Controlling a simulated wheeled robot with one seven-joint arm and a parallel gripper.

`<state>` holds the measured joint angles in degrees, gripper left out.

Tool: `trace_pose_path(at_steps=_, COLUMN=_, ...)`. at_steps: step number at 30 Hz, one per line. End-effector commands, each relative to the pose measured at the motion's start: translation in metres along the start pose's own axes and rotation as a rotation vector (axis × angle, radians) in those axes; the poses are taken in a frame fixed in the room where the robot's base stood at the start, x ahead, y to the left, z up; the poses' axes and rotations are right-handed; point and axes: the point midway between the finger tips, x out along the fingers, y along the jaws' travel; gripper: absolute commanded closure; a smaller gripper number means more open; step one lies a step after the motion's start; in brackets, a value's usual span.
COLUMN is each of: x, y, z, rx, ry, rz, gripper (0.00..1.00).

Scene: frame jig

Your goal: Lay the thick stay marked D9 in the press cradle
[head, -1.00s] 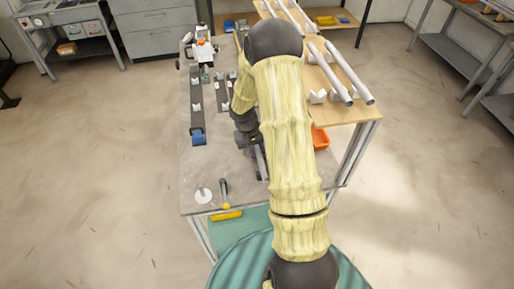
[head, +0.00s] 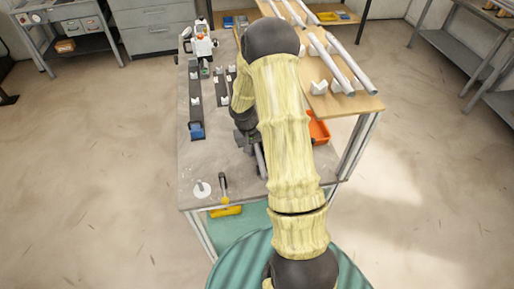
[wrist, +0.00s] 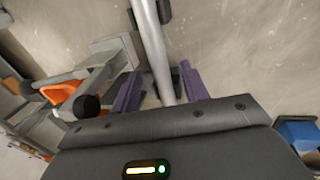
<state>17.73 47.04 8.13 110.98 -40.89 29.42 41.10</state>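In the wrist view a thick, plain grey tube (wrist: 153,45) runs from the top edge down between the two purple fingers of my gripper (wrist: 160,78). The fingers stand apart on either side of it; whether they touch it is not clear. No D9 mark is legible on it. In the head view my gripper (head: 246,138) is low over the grey bench, mostly hidden by my arm. A press cradle cannot be made out with certainty.
Dark rails with white V-blocks (head: 195,103) stand on the bench's left, with a white and orange device (head: 202,48) behind. An orange bin (head: 318,130) is right of my arm. A white disc (head: 202,189) and a yellow-handled tool (head: 224,187) lie at the front. An empty V-block (head: 318,87) sits on the shelf.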

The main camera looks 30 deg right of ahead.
Motion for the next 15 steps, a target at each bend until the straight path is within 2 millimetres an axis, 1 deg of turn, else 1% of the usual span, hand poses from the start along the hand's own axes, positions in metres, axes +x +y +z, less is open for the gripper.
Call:
trace_pose_path(at_steps=8, x=-0.002, y=0.000, z=0.000, rx=0.000, ry=0.000, rz=0.000, gripper=0.55)
trace_pose_path(at_steps=11, x=-0.009, y=0.000, z=-0.001, rx=0.001, ry=0.003, rz=0.000, gripper=0.55)
trace_pose_path(at_steps=15, x=-0.028, y=0.000, z=-0.001, rx=0.002, ry=0.005, rz=0.000, gripper=0.55)
